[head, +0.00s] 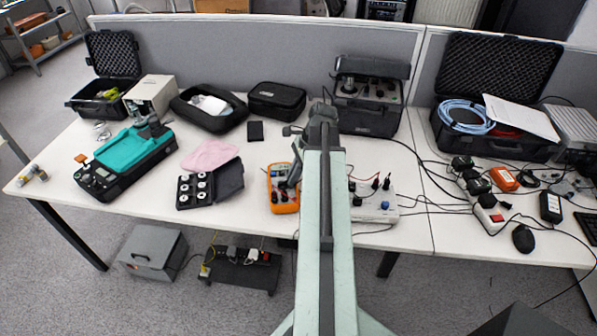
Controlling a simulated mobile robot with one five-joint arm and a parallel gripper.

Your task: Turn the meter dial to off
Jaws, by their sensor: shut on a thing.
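The orange meter (284,208) lies on the white table near the front edge, just left of my arm. My gripper (292,180) reaches down over the meter's face from the right. It is shut at the meter's middle, where the dial sits. The jaws cover the dial, so its pointer and setting cannot be read. The meter's upper part is partly visible, and its right side is hidden by my gripper.
A white box with knobs and plugs (378,206) stands close right of my arm, with black cables beside it. A black case of round weights (228,182) lies left of the meter. An open black instrument case (368,112) stands behind.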

